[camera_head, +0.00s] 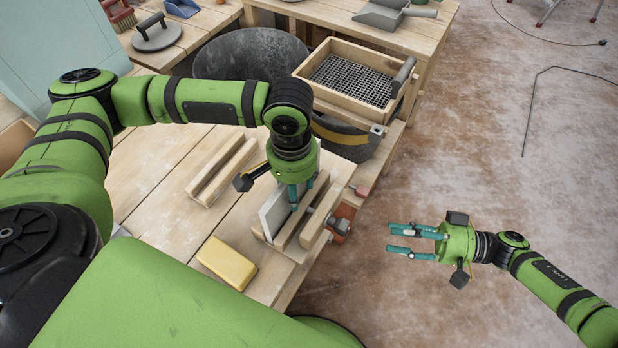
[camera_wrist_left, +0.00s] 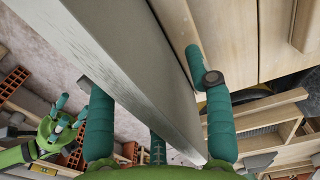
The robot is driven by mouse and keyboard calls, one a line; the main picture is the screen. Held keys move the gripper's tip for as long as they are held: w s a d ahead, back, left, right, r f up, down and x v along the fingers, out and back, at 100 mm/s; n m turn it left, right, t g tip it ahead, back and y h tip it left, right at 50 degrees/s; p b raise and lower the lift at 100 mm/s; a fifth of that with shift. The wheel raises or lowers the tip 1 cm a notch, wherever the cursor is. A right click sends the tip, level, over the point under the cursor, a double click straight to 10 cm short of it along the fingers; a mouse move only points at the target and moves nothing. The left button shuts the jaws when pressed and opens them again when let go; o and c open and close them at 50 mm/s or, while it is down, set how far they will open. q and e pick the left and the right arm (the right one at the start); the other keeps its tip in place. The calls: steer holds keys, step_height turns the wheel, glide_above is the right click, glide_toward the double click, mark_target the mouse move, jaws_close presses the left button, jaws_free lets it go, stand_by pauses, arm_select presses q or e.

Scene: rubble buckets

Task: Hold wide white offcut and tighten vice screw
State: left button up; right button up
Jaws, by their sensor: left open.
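The wide white offcut (camera_head: 272,214) stands on edge in the wooden vice (camera_head: 314,222) at the bench's right edge. My left gripper (camera_head: 294,200) is above it, pointing down. In the left wrist view the offcut (camera_wrist_left: 125,65) passes between the fingers of my left gripper (camera_wrist_left: 160,120), which are open, with a gap showing on the left finger's side. The vice screw (camera_head: 339,225) sticks out on the vice's right side, partly hard to make out. My right gripper (camera_head: 398,240) is open and empty over the floor, right of the screw and apart from it.
A yellow block (camera_head: 227,263) lies on the bench left of the vice. A wooden bar piece (camera_head: 222,172) lies further back. A framed sieve (camera_head: 352,80) sits on a dark bucket behind. Reddish bricks (camera_head: 361,190) lie near the vice. The floor at right is clear around my right gripper.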

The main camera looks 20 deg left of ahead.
arm_select(q)
steer(key=shift+f, duration=1.1)
jaws_close()
stand_by(0.4)
